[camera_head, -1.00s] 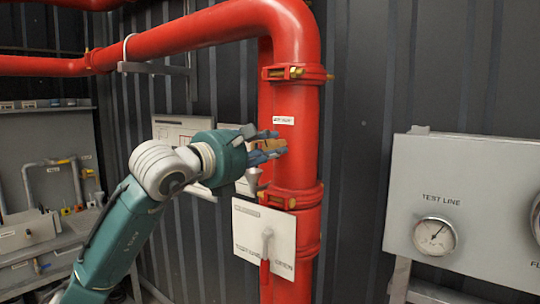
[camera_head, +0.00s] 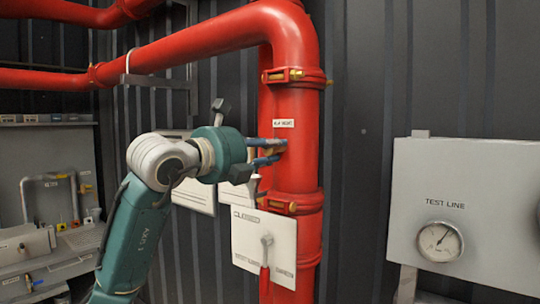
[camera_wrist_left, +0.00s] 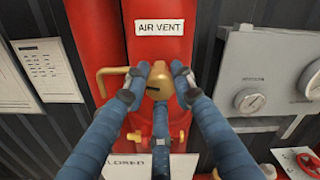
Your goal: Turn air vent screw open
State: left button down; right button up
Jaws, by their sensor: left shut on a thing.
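The air vent screw (camera_wrist_left: 158,86) is a small brass fitting with a dark slot, on the red vertical pipe (camera_head: 290,180) just below a white label reading AIR VENT (camera_wrist_left: 160,27). In the left wrist view the blue fingers of my left gripper (camera_wrist_left: 158,80) close around the screw from both sides. In the head view my left gripper (camera_head: 277,150) reaches the pipe from the left, and its fingers hide most of the screw. A brass spout (camera_wrist_left: 108,78) curves out to the left of the screw. My right gripper is not in view.
A grey panel with a test line gauge (camera_head: 438,241) stands at the right. Dark wall lies between pipe and panel.

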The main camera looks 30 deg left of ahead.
pick_arm(q)
jog(key=n+b, duration=0.1)
jog(key=n, duration=0.4)
jog(key=shift+f+b, duration=0.2)
jog(key=shift+b, duration=0.1)
jog(key=shift+n+b, duration=0.4)
jog(key=shift+n, duration=1.7)
jog(key=c, duration=1.4)
grip_release()
jog(key=shift+r, duration=0.1)
jog(key=shift+c, duration=0.2)
